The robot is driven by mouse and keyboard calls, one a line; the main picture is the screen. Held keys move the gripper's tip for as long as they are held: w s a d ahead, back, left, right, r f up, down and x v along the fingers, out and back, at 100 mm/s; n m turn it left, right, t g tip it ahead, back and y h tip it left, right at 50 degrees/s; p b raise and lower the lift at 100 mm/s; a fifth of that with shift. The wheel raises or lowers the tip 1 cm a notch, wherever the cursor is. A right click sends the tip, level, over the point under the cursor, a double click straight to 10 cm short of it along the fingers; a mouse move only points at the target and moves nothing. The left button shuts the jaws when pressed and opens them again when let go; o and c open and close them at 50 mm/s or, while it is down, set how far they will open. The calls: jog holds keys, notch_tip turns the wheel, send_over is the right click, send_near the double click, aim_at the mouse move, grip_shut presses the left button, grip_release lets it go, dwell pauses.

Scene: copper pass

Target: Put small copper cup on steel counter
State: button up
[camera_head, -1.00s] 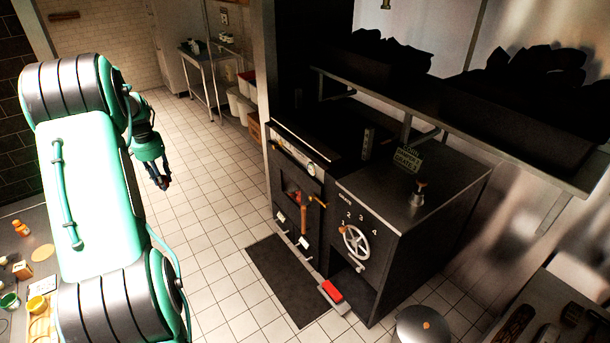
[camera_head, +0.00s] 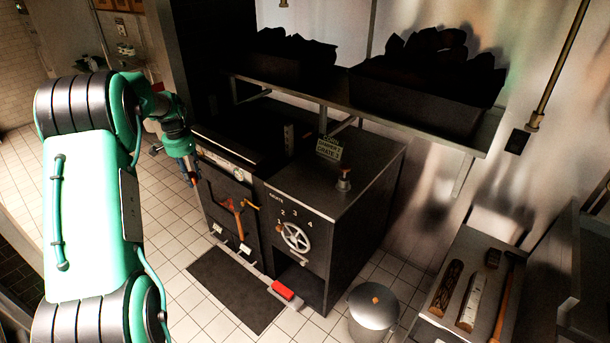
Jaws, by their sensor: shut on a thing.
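My gripper (camera_head: 191,172) is at the end of my arm, left of centre, in front of the dark oven's left side. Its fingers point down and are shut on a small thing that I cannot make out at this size. I cannot pick out a small copper cup for certain. A grey steel-looking bench top (camera_head: 452,318) with tools on it stands at the lower right, far from my gripper. I cannot tell whether it is the steel counter.
The oven (camera_head: 225,197) and a dark cabinet (camera_head: 345,215) with a handwheel (camera_head: 295,238) fill the middle. A small upright fitting (camera_head: 344,180) stands on the cabinet. A shelf (camera_head: 400,130) with dark bins overhangs them. A lidded bin (camera_head: 374,308) stands on the floor before the bench.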

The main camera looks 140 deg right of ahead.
aim_at(295, 183)
jog(key=s+a+m, duration=0.6)
jog(key=s+a, duration=1.9)
notch_tip(295, 183, down, 11)
jog(key=shift+f, duration=0.2)
jog(key=shift+s+d, duration=0.1)
jog(key=shift+s+d+f, duration=0.25)
jog(key=shift+s+d, duration=1.1)
jog(key=shift+s, duration=0.9)
jog(key=shift+s+d+f, duration=0.25)
jog(key=shift+s+d, duration=1.05)
jog(key=shift+s, duration=0.95)
jog(key=shift+s+d+f, duration=0.25)
jog(key=shift+s+d, duration=1.1)
jog(key=shift+s, duration=0.9)
jog(key=shift+f, duration=0.1)
jog(key=shift+f, duration=1.65)
